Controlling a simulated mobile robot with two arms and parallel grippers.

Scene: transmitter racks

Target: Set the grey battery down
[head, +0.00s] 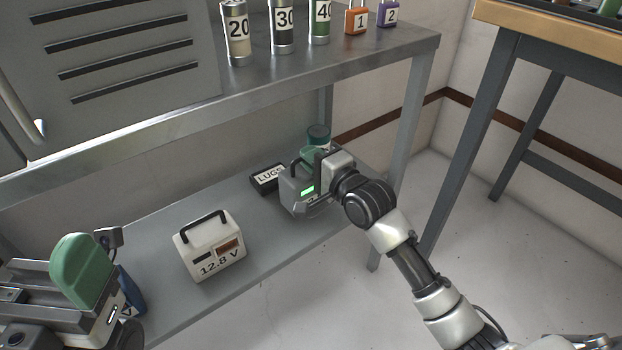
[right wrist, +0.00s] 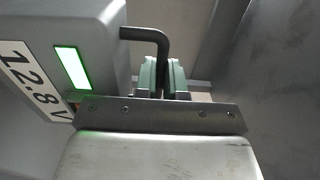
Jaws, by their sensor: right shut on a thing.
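The grey battery (head: 292,192) is a box with a black handle and a lit green display, upright at the right part of the lower shelf. I cannot tell whether its base touches the shelf. My right gripper (head: 312,157) is at its top, shut on the handle. In the right wrist view the battery (right wrist: 75,30) shows its 12.8 V label, and the green finger pads (right wrist: 164,78) close around the black handle. My left gripper (head: 85,268) is at the lower left, with a green pad showing; its opening is not clear.
The lower shelf (head: 268,252) also holds a white 12.8 V battery (head: 210,247), a black LUGS box (head: 267,179) and a teal-lidded jar (head: 318,134). A blue object (head: 130,294) is partly hidden by my left gripper. The upper shelf (head: 190,112) lies above; a table leg (head: 470,130) stands right.

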